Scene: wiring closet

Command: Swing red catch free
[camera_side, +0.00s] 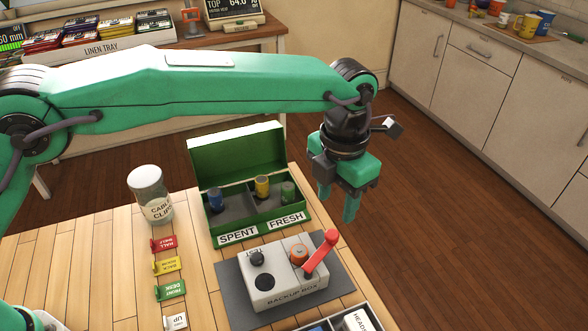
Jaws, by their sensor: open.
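The red catch (321,254) is a lever on the right side of the grey backup box (272,294). It slants up to the right, its round end highest. Beside it on the box top are an orange-capped round part (299,254), a black knob (256,258) marked TEST and a dark round opening (263,283). My gripper (338,207) points down, open and empty, above and to the right of the box. It is apart from the red catch.
An open green box (248,226) marked SPENT and FRESH holds several small cylinders. A jar (150,195) of cable clips and coloured tags (166,264) stand to the left. A tray (372,318) is at the front edge. Bare table lies left of the tags.

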